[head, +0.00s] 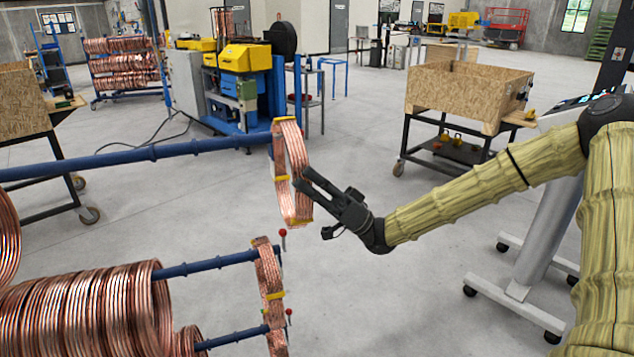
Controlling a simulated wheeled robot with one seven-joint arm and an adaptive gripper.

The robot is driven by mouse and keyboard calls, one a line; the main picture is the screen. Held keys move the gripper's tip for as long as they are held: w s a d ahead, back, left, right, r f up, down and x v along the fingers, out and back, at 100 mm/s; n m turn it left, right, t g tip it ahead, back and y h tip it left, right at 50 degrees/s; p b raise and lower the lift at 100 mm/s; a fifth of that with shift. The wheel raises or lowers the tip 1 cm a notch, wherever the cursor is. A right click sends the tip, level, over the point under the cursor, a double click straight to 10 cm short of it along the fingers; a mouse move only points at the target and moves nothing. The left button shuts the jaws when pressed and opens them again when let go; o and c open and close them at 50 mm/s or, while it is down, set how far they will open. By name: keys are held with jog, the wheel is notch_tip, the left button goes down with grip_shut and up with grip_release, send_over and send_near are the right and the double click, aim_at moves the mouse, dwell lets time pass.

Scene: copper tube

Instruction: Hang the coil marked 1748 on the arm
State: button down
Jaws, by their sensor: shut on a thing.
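A copper coil (281,160) with yellow straps hangs upright in my gripper (302,178), which is shut on its right side. No number can be read on the coil, so I cannot tell whether it is the one marked 1748. A long blue arm (150,153) comes in from the left, and its tip meets the upper left edge of the coil. I cannot tell whether the tip is inside the ring or just beside it.
Lower blue arms (215,263) carry large copper coils (90,305) at the left. Narrow strapped coils (268,285) stand near their red-tipped ends, below the held coil. A wooden crate (465,90) on a cart and a blue-yellow machine (240,85) stand behind. Open floor lies between.

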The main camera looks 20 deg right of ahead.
jog(key=a+f+b, duration=0.1)
jog(key=a+b, duration=0.2)
jog(key=a, duration=0.4)
jog(key=shift+w+a+f+b, duration=0.2)
jog(key=shift+a+f+b, duration=0.05)
jog(key=shift+f+b, duration=0.15)
dwell(0.6)
dwell(0.5)
jog(key=c, duration=1.5)
grip_release()
jog(key=v, duration=1.2)
jog(key=shift+s+f, duration=0.1)
